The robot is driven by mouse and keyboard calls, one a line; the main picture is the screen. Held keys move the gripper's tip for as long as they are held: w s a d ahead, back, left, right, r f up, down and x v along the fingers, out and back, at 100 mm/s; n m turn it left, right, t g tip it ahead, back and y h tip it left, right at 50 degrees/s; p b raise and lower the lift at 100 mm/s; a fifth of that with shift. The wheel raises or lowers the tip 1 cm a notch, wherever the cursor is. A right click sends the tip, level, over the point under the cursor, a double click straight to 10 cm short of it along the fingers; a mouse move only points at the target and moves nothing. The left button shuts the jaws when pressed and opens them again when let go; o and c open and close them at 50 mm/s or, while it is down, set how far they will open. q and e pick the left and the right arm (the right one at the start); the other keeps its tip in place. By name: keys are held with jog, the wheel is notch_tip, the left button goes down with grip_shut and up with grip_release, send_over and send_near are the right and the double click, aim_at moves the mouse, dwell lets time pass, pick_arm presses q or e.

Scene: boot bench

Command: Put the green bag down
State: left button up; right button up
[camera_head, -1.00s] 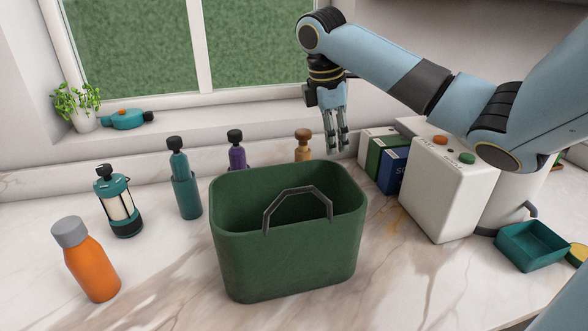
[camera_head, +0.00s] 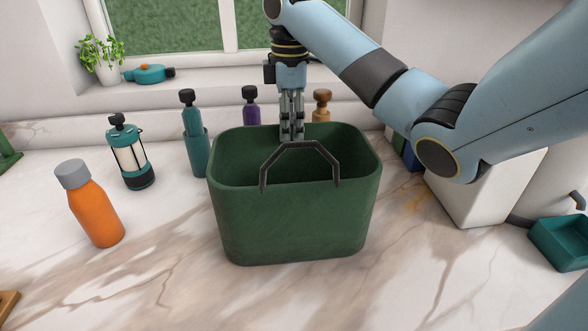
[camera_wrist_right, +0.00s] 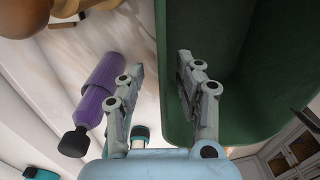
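The green bag (camera_head: 290,225) is an open-topped tub with a dark handle (camera_head: 300,147) raised over its opening. It stands upright on the marble counter. My right gripper (camera_head: 291,135) points down at the bag's far rim. In the right wrist view my right gripper (camera_wrist_right: 157,85) is open, with one finger outside the bag's wall (camera_wrist_right: 180,128) and the other over its inner side. I cannot tell whether either finger touches the wall. My left gripper is out of view.
An orange bottle (camera_head: 97,212), a lantern (camera_head: 131,160) and a teal bottle (camera_head: 196,145) stand left of the bag. A purple bottle (camera_head: 251,108) and a brown one (camera_head: 321,106) stand behind it. A white box (camera_head: 470,195) and teal tray (camera_head: 562,240) are right. The front counter is clear.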

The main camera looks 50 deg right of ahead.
aim_at(288, 155)
jog(key=shift+a+f+b, duration=0.15)
jog(key=shift+f+b, duration=0.05)
jog(key=shift+f, duration=1.65)
jog(key=shift+a+f+b, duration=0.1)
jog(key=shift+f+b, duration=0.05)
jog(key=shift+f, duration=1.7)
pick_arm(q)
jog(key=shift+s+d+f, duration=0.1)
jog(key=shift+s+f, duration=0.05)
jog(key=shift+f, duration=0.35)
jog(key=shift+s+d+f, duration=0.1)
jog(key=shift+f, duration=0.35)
pick_arm(e)
grip_shut()
